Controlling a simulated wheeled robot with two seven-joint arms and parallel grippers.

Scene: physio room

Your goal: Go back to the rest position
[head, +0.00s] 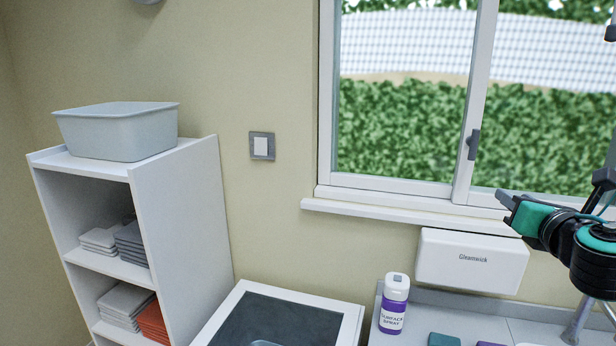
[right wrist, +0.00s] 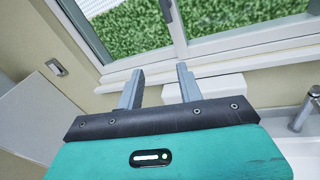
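The gripper is open and empty. My left gripper does not show in either view.
A white shelf unit (head: 184,225) with folded towels and a grey tub (head: 118,132) stands at the left. The window sill (head: 410,211) runs behind my right gripper.

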